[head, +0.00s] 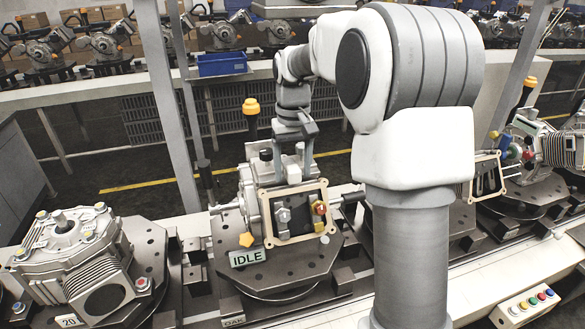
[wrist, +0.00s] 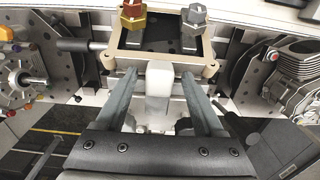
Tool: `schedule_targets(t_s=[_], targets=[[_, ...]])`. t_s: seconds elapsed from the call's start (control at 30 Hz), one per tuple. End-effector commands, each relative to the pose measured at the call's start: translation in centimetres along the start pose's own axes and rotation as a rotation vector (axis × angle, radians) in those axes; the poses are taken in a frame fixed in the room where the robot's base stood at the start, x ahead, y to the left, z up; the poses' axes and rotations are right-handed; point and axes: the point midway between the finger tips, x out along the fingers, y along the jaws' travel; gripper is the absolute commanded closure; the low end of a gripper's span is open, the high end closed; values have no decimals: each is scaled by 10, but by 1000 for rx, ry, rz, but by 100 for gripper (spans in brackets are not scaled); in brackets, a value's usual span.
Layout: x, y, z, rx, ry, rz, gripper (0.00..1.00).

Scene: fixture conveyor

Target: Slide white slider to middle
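A white block-shaped slider handle (wrist: 158,82) stands upright behind the framed panel in the wrist view. My gripper (wrist: 160,76) has one finger on each side of it, with gaps visible between fingers and handle, so it is open around it. In the head view my gripper (head: 294,135) points down at the back of the middle fixture (head: 250,195). A white piece (head: 292,168) shows below it there. The slider's track and its exact position along it are hidden.
A tan-framed panel (head: 268,222) carries a silver hex knob (head: 284,215) and a red-and-yellow one (head: 320,208). An IDLE sign (head: 248,257) stands in front. A grey gearbox casting (head: 75,255) is at left, a button box (head: 528,306) at lower right. A rear rack carries several castings.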

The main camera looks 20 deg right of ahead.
Motion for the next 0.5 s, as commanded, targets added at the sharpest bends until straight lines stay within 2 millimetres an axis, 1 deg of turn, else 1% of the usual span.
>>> schedule_targets(t_s=[0.17,0.27,0.37,0.47,0.5], targets=[[0,0,0,0,-1,0,30],[-5,0,0,0,1,0,30],[-18,0,-1,0,3,0,30],[-39,0,-1,0,5,0,30],[-48,0,-1,0,5,0,30]])
